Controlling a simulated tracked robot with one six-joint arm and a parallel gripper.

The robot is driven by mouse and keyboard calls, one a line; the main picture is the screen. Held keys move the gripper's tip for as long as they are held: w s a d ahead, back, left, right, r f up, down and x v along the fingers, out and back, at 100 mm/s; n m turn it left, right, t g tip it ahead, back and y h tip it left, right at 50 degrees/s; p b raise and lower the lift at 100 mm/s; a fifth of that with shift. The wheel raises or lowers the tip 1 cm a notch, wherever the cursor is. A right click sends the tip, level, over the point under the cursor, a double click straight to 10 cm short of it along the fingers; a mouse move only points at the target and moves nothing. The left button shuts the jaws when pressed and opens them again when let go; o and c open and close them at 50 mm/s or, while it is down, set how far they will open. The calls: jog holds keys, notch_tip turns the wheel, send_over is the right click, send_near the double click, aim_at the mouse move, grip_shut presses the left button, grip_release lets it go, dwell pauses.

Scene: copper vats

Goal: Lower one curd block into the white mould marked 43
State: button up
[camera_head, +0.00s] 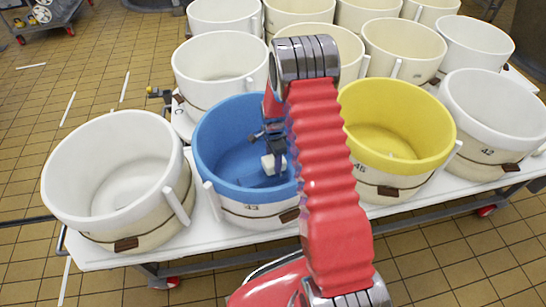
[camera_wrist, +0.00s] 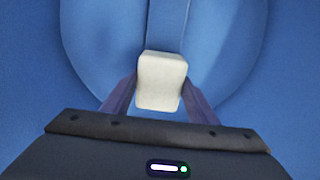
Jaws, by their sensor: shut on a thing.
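The mould marked 43 (camera_head: 222,178) stands on the white table, left of my arm. Its rim and inside are blue, not white; its lower outside is pale with the number 43. My gripper (camera_head: 272,158) reaches down inside this mould. It is shut on a small white curd block (camera_head: 268,165). In the wrist view the block (camera_wrist: 160,80) sits between the two dark fingers, with blue mould surface around it. I cannot tell whether the block touches the mould's floor. My arm hides the right part of the mould.
A white mould (camera_head: 120,165) stands to the left on the table (camera_head: 215,240). A yellow mould (camera_head: 395,125) marked 45 stands right of my arm, and a white one (camera_head: 490,110) marked 42 is farther right. Several cream moulds stand behind. Tiled floor is open at left.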

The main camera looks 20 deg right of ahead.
jog(key=shift+f, duration=0.55)
jog(key=shift+f, duration=0.85)
dwell(1.5)
jog(key=o, duration=1.4)
jog(key=shift+r, duration=0.1)
notch_tip(320, 180, up, 14)
jog(key=shift+f, duration=0.25)
